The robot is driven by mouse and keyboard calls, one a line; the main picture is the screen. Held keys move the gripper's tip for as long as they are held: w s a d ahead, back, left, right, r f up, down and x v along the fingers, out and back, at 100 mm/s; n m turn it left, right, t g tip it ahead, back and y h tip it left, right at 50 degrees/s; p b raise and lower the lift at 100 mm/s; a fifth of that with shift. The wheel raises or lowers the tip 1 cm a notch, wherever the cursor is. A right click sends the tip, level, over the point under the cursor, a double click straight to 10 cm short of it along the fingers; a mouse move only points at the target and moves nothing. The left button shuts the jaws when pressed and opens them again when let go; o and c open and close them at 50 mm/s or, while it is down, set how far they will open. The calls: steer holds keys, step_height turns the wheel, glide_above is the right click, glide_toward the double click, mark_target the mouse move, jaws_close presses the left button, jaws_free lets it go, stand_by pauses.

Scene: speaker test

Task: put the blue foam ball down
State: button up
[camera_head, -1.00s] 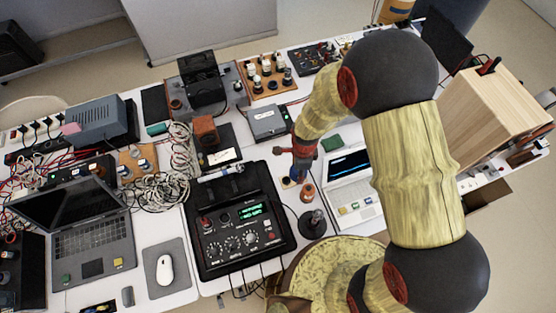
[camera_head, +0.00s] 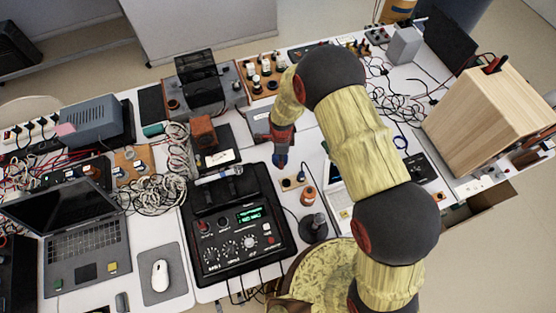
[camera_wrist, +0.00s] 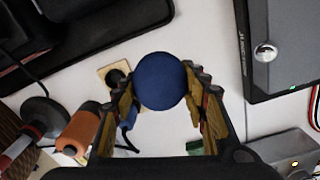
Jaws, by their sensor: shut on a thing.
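The blue foam ball (camera_wrist: 160,80) is between the two fingers of my gripper (camera_wrist: 160,92) in the wrist view, with a finger against each side. In the head view my gripper (camera_head: 281,158) points down over the white table (camera_head: 160,232), behind the black device with the green display. The ball is small and hard to make out there. White table surface shows around the ball in the wrist view. I cannot tell how high above the table it is.
A small wooden block with a black part (camera_head: 293,182), a copper-coloured spool (camera_head: 308,195) and a black stand (camera_head: 314,226) are close by. The black device (camera_head: 236,240) stands in front. Bare table is limited here.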

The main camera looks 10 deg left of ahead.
steer(key=shift+w+a+f, duration=0.3)
steer(key=shift+w+f, duration=0.05)
steer(key=shift+f, duration=0.2)
steer(key=shift+w+a+f, duration=0.25)
steer(key=shift+w+f, duration=0.05)
steer(key=shift+f, duration=0.25)
step_height(320, 180, down, 3)
steer(key=shift+w+a+f, duration=0.1)
steer(key=shift+w+f, duration=0.05)
steer(key=o, duration=0.4)
steer(key=shift+f, duration=0.2)
steer(key=shift+c, duration=0.2)
steer(key=o, duration=0.5)
steer(key=shift+r, duration=0.1)
steer(key=shift+r, duration=0.1)
